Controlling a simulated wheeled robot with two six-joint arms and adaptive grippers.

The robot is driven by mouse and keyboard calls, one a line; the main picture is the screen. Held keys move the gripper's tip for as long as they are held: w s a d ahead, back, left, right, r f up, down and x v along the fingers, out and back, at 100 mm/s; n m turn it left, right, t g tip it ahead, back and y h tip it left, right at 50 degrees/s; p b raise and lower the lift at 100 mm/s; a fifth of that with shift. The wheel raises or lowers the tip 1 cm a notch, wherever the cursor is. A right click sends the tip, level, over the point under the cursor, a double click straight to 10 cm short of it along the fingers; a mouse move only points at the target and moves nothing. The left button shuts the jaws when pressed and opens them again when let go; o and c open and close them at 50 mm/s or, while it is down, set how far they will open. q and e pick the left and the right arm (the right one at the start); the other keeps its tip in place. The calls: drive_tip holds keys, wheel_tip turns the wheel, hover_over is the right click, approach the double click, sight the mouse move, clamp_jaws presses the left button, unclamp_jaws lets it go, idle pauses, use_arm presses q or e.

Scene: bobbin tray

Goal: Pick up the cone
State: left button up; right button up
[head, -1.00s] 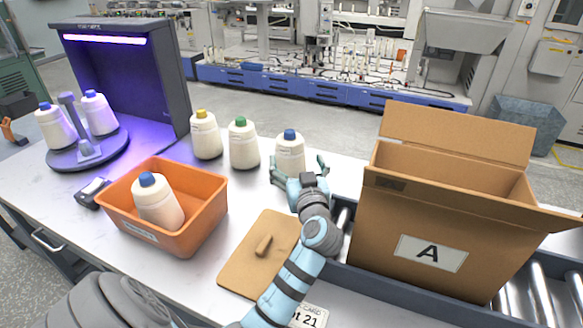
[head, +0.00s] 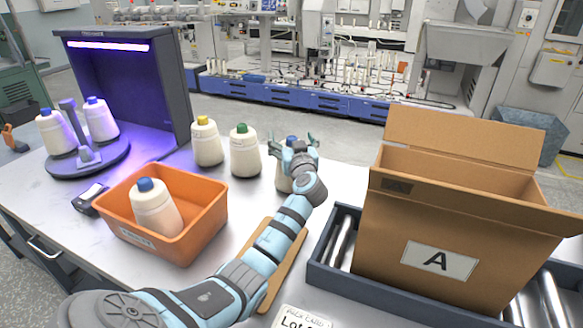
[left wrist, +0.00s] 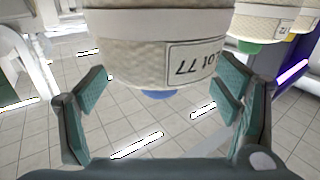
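A cream cone with a blue tip (head: 283,180) stands upright on the white table, the rightmost of the three in the back row. My left gripper (head: 299,143) is at the height of its tip and partly hides it. In the left wrist view this cone (left wrist: 150,45) shows upside down with its label, its blue tip (left wrist: 160,95) between the spread fingers. The left gripper is open, and both fingers look apart from the cone. My right gripper is not in view.
Cones with a green tip (head: 244,153) and a yellow tip (head: 206,143) stand to the left. An orange bin (head: 180,246) holds another blue-tipped cone. A dark lamp booth (head: 160,90) has two cones on its stand. An open carton marked A (head: 400,225) stands on rollers at right.

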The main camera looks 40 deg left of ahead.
use_arm(q)
drive_tip(key=shift+s+d, duration=0.15)
clamp_jaws()
drive_tip(key=shift+r, duration=0.1)
drive_tip(key=shift+r, duration=0.35)
wheel_tip(320, 180, up, 19)
drive_tip(key=p, duration=0.3)
drive_tip(key=shift+r, duration=0.1)
